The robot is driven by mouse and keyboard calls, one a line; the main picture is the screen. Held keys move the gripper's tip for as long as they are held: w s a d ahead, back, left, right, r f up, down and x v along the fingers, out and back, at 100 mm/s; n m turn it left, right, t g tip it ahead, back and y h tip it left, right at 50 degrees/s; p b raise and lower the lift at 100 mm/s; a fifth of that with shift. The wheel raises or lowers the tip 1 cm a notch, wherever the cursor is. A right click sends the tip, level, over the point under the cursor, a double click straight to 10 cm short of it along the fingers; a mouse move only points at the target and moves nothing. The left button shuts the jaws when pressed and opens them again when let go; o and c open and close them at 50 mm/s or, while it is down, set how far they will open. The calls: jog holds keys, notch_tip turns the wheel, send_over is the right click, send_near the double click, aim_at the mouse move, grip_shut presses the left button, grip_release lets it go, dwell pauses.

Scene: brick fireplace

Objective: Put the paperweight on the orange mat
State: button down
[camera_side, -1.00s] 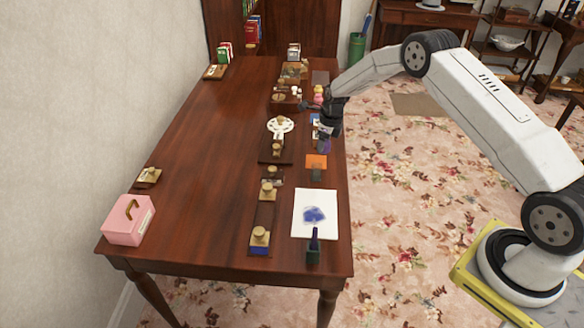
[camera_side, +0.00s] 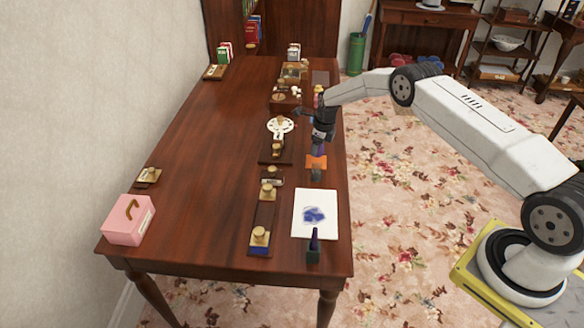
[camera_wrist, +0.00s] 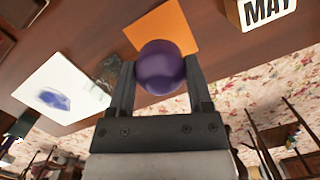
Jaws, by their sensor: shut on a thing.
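In the wrist view the paperweight (camera_wrist: 160,68) is a round, dark purple ball between the two fingers of my gripper (camera_wrist: 160,82), which is shut on it. The orange mat (camera_wrist: 168,28) is a flat square on the table just past the ball, partly hidden by it. In the side view my gripper (camera_side: 319,148) hangs above the far part of the orange mat (camera_side: 317,161). The paperweight is hard to make out there. I cannot tell the exact height of the ball above the table.
A white sheet with a blue blot (camera_side: 329,200) lies nearer the camera, with a dark upright object (camera_side: 313,246) below it. Stampers on dark trays (camera_side: 263,219) stand to the left. A block marked MAY (camera_wrist: 264,12) is close by. The table's left half is mostly clear.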

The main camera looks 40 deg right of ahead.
aim_at(322, 146)
jog(key=shift+w+f, duration=0.15)
jog(key=shift+f, duration=1.55)
jog(key=shift+f, duration=0.2)
grip_release()
jog(key=shift+r, duration=0.1)
jog(key=shift+s+d+r, duration=0.15)
jog(key=shift+s+r, duration=0.15)
jog(key=shift+r, duration=1.7)
jog(key=shift+s+d+r, duration=0.1)
jog(key=shift+s+r, duration=0.15)
jog(key=shift+r, duration=1.75)
jog(key=shift+s+d+r, duration=0.15)
jog(key=shift+s+r, duration=0.15)
jog(key=shift+r, duration=1.7)
jog(key=shift+a, duration=0.1)
